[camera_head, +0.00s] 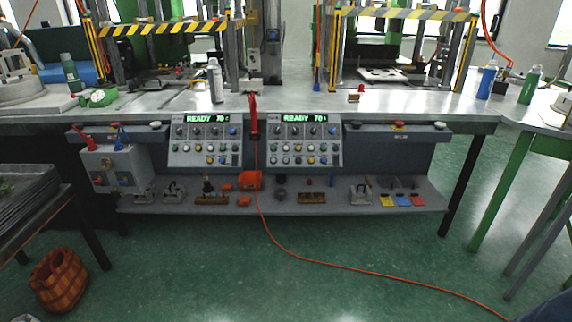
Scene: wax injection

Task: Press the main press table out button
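Two grey control panels are mounted side by side on the bench front: a left panel (204,139) and a right panel (305,139). Each has a lit green display reading READY and a number, above rows of knobs and small coloured buttons. Their labels are too small to read, so I cannot tell which is the table out button. Beside the right panel, a grey bar (420,132) carries a red button (399,124) between two darker ones. A similar bar (95,134) is at the left. Neither of my grippers is in view.
The grey workbench (280,104) carries presses with yellow-black striped bars (405,13). A lower shelf (330,198) holds small tools. An orange hose (345,264) crosses the green floor. A woven basket (58,280) stands lower left. The floor in front is otherwise mostly clear.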

